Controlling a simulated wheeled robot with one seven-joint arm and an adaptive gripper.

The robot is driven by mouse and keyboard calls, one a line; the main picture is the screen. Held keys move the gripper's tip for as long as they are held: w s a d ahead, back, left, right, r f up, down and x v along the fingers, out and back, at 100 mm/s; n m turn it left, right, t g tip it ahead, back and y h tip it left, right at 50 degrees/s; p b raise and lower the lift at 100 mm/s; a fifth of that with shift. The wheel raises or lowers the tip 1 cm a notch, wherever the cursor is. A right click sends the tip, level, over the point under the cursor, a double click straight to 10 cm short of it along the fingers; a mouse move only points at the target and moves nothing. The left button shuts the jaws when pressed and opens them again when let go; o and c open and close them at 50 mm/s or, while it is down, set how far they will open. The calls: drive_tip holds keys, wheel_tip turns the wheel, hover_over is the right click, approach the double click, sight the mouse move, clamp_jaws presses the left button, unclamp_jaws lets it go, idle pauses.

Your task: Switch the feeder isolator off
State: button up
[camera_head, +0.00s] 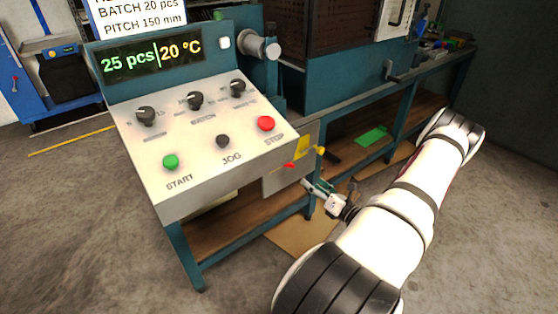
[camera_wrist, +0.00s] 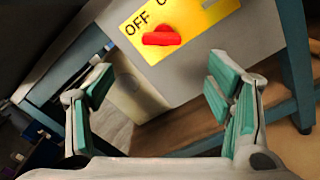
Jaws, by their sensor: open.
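The feeder isolator is a yellow plate (camera_wrist: 195,18) with a red handle (camera_wrist: 161,37) on a grey box. In the wrist view it is at the top centre, with the word OFF above the handle's left end. A second label is cut off by the top edge. The handle's narrow end points left in that view; I cannot tell which setting this is. In the head view the yellow plate (camera_head: 303,147) and the red handle (camera_head: 289,165) show on the console's right side. My gripper (camera_wrist: 158,88) is open and empty, its fingers apart, short of the handle. It also shows in the head view (camera_head: 312,188).
The control console (camera_head: 190,180) has a green START button (camera_head: 170,162), a black JOG button (camera_head: 222,141), a red STOP button (camera_head: 265,123) and several knobs. A teal bench leg (camera_wrist: 297,60) stands right of the isolator. Open floor lies in front.

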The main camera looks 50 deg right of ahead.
sight(290, 166)
drive_tip(key=b+x, duration=0.2)
drive_tip(key=x, duration=1.2)
drive_tip(key=shift+d+f, duration=0.1)
drive_tip(key=shift+f, duration=0.05)
drive_tip(key=shift+c, duration=0.3)
drive_tip(key=c, duration=1.1)
